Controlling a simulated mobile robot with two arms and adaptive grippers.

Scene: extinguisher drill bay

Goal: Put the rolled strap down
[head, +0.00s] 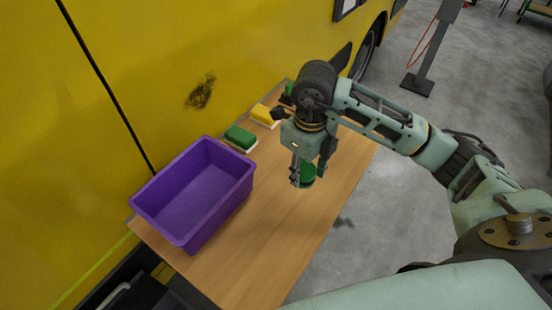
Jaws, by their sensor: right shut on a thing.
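My right gripper (308,172) is over the wooden table, right of the purple bin. It is shut on a green rolled strap (308,178), which shows between and below its fingers. I cannot tell whether the strap touches the tabletop. The gripper's fingers hide part of the strap. My left gripper is not in view.
The wooden table (262,235) stands along a yellow vehicle (190,50). An empty purple bin (195,195) sits at its near left. A green brush or sponge (240,138) and a yellow one (264,115) lie along the back edge. The table's middle is clear.

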